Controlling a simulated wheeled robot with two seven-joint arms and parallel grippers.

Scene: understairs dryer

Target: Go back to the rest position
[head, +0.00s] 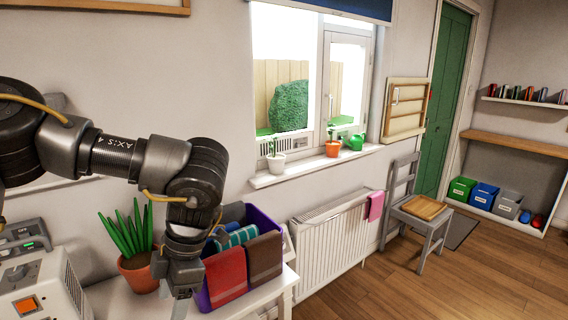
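My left arm comes in from the left and bends downward at the wrist. My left gripper (181,295) points down in front of the white table or shelf, between the potted plant and the purple basket. Its fingertips run to the bottom of the picture, and I cannot tell whether they are apart or together. No object shows clearly in it. My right gripper is not in view.
The purple basket (263,219) holds red, brown and striped cloths, close to my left gripper. A spiky potted plant (138,270) and a white machine (45,290) stand left. A radiator (335,240) and grey chair (425,227) stand right.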

